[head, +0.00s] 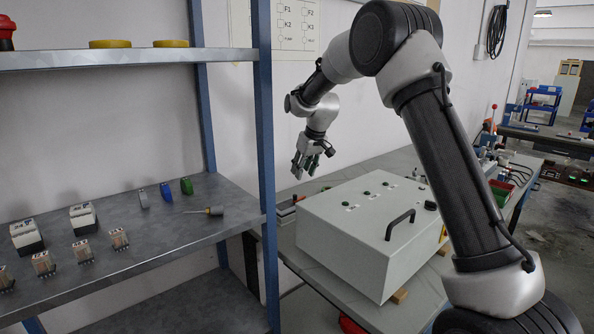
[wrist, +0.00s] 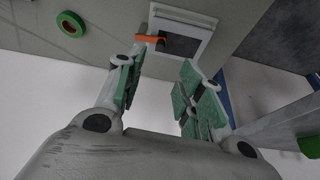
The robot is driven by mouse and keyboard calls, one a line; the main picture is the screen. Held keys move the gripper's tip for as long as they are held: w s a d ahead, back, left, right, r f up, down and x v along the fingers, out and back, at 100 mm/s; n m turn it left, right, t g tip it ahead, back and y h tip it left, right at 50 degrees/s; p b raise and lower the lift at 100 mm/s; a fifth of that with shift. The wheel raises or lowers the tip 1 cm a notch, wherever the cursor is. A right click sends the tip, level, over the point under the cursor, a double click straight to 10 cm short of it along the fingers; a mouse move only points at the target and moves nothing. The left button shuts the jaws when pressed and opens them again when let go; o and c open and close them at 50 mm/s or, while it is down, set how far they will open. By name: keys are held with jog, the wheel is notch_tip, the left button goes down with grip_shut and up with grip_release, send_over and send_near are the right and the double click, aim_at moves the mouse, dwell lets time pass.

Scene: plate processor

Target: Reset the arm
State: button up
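My gripper (head: 305,165) hangs above the far left part of a light grey control box (head: 350,240) in the head view. My arm reaches over from the right and bends down at the wrist. In the wrist view the two green-padded fingers of my gripper (wrist: 160,90) stand apart with nothing between them. The gripper is open and empty, and apart from the box.
A blue-posted shelf (head: 225,240) at the left holds relays, small coloured parts and a screwdriver (head: 214,211). The box has a black handle (head: 400,224) on its lid. A green tape roll (wrist: 71,24) lies on a surface in the wrist view.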

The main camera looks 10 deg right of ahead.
jog(key=s+d+r+m, duration=0.1)
jog(key=s+d+r, duration=0.35)
jog(key=s, duration=0.25)
jog(key=s+d+r+m, duration=0.1)
jog(key=s+d+r, duration=0.2)
jog(key=s+r, duration=0.35)
jog(key=s+d+r, duration=0.3)
jog(key=s, duration=0.6)
jog(key=s+d+f+m+h, duration=0.1)
jog(key=s+d, duration=0.2)
jog(key=s, duration=1)
jog(key=s+d+f+m, duration=0.2)
jog(key=s+d, duration=0.1)
jog(key=s, duration=1)
jog(key=shift+s+d+f+h, duration=0.25)
jog(key=shift+s+d+h, duration=0.1)
jog(key=shift+d+h, duration=0.05)
